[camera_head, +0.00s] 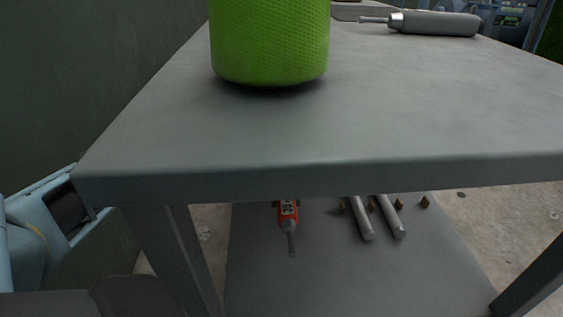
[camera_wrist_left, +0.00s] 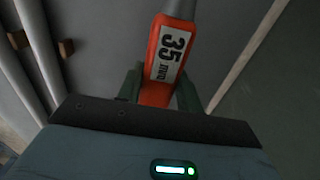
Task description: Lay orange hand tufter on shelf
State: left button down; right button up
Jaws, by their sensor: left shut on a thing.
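The orange hand tufter (camera_head: 288,209) shows in the head view just below the front edge of the tabletop, over the grey lower shelf (camera_head: 330,280). Its thin grey tip points toward me, and its rear is hidden by the tabletop. In the left wrist view the orange hand tufter (camera_wrist_left: 163,58) has a white label reading 35. My left gripper (camera_wrist_left: 160,88) is shut on its orange body, with dark green fingers on both sides. I cannot tell whether the tufter touches the shelf. My right gripper is not in view.
Two grey rods (camera_head: 361,219) and several small brown pieces are right of the tufter below. Table legs (camera_head: 180,260) flank the shelf, whose front is clear.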

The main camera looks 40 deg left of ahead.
aim_at(281, 209)
pick_arm(q)
jog(key=shift+s+a, duration=0.1)
jog(key=shift+s, duration=0.05)
jog(key=shift+s+a, duration=0.1)
jog(key=shift+s, duration=0.2)
jog(key=shift+f+b, duration=0.9)
jog(key=shift+f, duration=0.85)
jog(key=shift+f, duration=0.2)
jog(key=c, duration=0.9)
grip_release()
jog(key=shift+r, duration=0.1)
jog(key=shift+r+p, duration=1.4)
jog(key=shift+r, duration=2.45)
